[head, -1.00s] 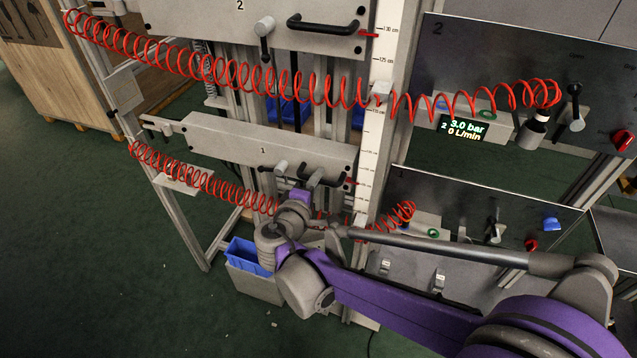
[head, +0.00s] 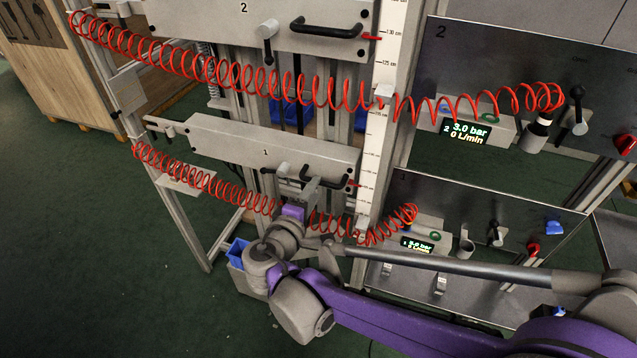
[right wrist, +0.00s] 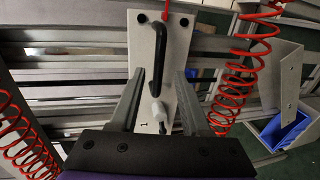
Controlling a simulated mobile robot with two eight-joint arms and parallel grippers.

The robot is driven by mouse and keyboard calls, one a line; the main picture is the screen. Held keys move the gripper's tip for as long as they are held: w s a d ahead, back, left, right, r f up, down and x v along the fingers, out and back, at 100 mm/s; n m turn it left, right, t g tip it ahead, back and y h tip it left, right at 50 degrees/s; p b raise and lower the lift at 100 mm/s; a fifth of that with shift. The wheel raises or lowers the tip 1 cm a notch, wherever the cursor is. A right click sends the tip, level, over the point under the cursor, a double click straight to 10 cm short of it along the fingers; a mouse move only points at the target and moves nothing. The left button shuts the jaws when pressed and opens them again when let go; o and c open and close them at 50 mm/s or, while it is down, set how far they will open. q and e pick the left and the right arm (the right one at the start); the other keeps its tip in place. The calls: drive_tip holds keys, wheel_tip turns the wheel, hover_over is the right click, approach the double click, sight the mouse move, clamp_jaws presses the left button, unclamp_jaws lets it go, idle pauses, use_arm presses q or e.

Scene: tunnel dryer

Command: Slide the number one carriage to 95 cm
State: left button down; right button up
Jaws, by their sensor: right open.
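The number one carriage (head: 225,135) is a long pale grey plate marked "1", below the plate marked "2". It carries a black handle (head: 325,181), a grey-tipped clamp lever (head: 283,170) and a red pointer (head: 355,184) beside the white scale (head: 378,135). The scale figures near this pointer are too small to read surely. My right gripper (head: 308,190) is open, just in front of the plate's lower right part. In the right wrist view the plate (right wrist: 179,50), handle (right wrist: 241,72) and lever (right wrist: 158,108) show ahead, between the open fingers (right wrist: 160,95). My left gripper is not in view.
Red coiled hoses (head: 200,180) hang close beside my right wrist; another crosses above (head: 240,78). The number two carriage (head: 215,18) is above. A panel with a display (head: 418,245) and levers stands at the right. A blue bin (head: 238,252) is below left.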

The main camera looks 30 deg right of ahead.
drive_tip(key=v, duration=0.6)
drive_tip(key=shift+s+r, duration=0.1)
drive_tip(key=s+d+f+m+g+y+p, duration=0.3)
drive_tip(key=s+d+f+g+y+p, duration=0.15)
drive_tip(key=s, duration=0.35)
drive_tip(key=s+a+f+m+y+p, duration=0.1)
drive_tip(key=s+a+m+y+p, duration=0.3)
drive_tip(key=s+a+m+y, duration=0.1)
drive_tip(key=shift+s+a+y, duration=0.65)
drive_tip(key=shift+a+y, duration=0.35)
drive_tip(key=shift+y, duration=0.25)
